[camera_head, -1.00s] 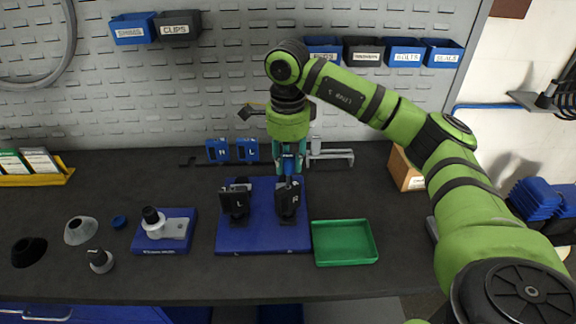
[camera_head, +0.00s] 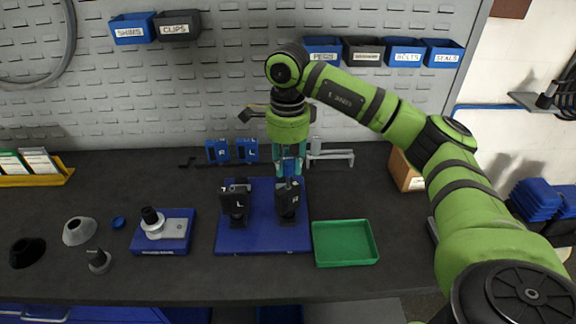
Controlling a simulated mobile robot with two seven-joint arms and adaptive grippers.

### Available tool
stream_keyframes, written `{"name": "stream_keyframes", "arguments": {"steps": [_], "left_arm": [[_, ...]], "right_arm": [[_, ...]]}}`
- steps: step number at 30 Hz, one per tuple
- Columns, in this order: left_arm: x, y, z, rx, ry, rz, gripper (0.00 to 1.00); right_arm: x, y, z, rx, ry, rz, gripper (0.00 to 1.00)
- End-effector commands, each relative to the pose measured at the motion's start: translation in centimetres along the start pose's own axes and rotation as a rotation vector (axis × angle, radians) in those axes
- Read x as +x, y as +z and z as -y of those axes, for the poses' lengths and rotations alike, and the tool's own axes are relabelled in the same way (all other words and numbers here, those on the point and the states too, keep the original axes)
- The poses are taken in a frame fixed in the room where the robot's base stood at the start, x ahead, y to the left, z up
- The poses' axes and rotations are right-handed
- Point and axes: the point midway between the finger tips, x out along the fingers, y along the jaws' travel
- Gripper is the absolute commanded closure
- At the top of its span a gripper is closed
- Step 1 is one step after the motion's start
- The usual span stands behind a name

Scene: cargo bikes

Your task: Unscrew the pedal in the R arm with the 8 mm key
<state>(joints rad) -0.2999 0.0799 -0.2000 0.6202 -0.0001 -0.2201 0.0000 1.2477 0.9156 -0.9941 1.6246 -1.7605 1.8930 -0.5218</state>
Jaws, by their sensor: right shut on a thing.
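My right gripper (camera_head: 289,166) points straight down over the blue fixture board (camera_head: 263,243). Its teal fingers are shut on a small blue thing, likely the key, mostly hidden between them. The gripper is directly above and behind the black crank arm marked R (camera_head: 289,201), which stands upright on the board. Whether the key's tip is seated in the pedal is too small to tell. The black crank arm marked L (camera_head: 236,205) stands to its left. The pedal itself cannot be made out clearly. My left gripper is not in view.
An empty green tray (camera_head: 372,260) lies right of the board. Blue R and L holders (camera_head: 217,151) and a grey stand (camera_head: 343,155) are behind. A small blue base with a grey part (camera_head: 176,229) and loose cones (camera_head: 79,230) lie left.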

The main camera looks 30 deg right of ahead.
Motion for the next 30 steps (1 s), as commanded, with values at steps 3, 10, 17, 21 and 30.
{"name": "stream_keyframes", "arguments": {"steps": [3,10,17,21,30], "left_arm": [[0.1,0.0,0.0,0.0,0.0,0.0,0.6],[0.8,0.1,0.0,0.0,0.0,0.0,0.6],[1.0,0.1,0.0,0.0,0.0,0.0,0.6],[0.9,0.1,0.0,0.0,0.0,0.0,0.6],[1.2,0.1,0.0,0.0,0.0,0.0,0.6]], "right_arm": [[0.1,0.0,0.0,-0.016,0.001,-0.001,1.0],[0.2,0.0,0.0,-0.325,0.001,0.0,1.0],[0.2,0.0,-0.1,-0.552,0.002,0.0,1.0],[0.2,0.0,-0.1,-0.564,0.003,0.0,1.0],[0.3,0.0,-0.1,-0.69,0.003,-0.001,1.0]]}}
